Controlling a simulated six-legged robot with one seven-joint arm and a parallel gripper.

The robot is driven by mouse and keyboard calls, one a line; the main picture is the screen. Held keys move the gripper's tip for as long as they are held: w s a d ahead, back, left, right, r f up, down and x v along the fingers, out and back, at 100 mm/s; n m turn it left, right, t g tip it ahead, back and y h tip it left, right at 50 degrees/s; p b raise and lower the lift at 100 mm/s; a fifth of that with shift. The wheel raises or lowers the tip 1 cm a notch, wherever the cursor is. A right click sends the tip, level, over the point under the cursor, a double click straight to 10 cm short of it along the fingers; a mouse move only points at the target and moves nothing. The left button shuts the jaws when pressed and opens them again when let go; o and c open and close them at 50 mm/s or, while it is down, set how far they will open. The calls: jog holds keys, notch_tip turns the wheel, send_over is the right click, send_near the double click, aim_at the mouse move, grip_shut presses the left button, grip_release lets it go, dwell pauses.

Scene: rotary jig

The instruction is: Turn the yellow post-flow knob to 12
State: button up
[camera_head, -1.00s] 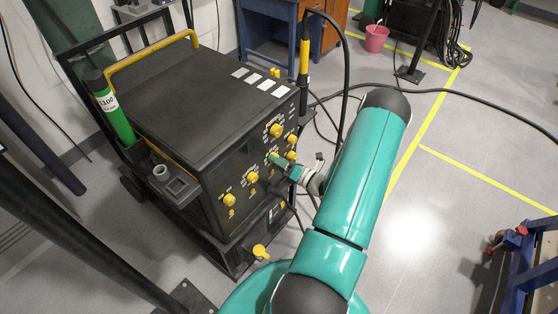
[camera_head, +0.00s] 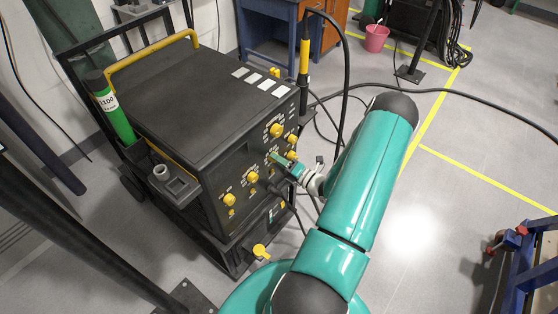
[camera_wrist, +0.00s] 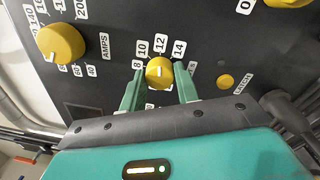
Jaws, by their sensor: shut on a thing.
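In the wrist view a small yellow knob (camera_wrist: 158,69) sits on the dark panel, with the labels 8, 10, 12 and 14 around its upper side. A pale mark shows on its face, but I cannot tell exactly which number it points to. The knob's name is not readable. My gripper (camera_wrist: 159,82) has one green finger on each side of this knob and is shut on it. In the head view my gripper (camera_head: 281,161) is at the front panel of the black machine (camera_head: 220,165), and the arm and fingers partly hide the knob there.
A larger yellow AMPS knob (camera_wrist: 62,43) is to the left in the wrist view, and a yellow button (camera_wrist: 225,81) to the right. Other yellow knobs (camera_head: 277,130) are close by on the panel. A black cable (camera_head: 345,90) hangs beside the machine.

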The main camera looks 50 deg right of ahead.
jog(key=o, duration=1)
jog(key=shift+c, duration=0.2)
jog(key=shift+s, duration=0.15)
jog(key=s+d, duration=0.1)
jog(key=s, duration=1.2)
jog(key=shift+s+f, duration=0.25)
jog(key=shift+f, duration=0.15)
jog(key=shift+d, duration=0.1)
jog(key=w+a+r+n+g+y, duration=0.45)
jog(key=a+r+n+g, duration=0.25)
jog(key=a+r+n, duration=0.4)
jog(key=w+a+r+n+g+y, duration=0.45)
jog(key=a+r+n+g, duration=0.45)
jog(key=n, duration=0.5)
jog(key=s+a+r+n+t+h, duration=0.1)
jog(key=s+a+r+n+h, duration=0.2)
jog(key=n, duration=0.8)
jog(key=s+a+r+n+t+h, duration=0.2)
jog(key=s+a+r+n+h, duration=0.2)
jog(key=a+r+n+h, duration=0.3)
jog(key=a+r+n, duration=0.5)
jog(key=r, duration=0.1)
jog(key=shift+a+r+h, duration=0.15)
jog(key=shift+a+h, duration=0.1)
jog(key=shift+h, duration=0.05)
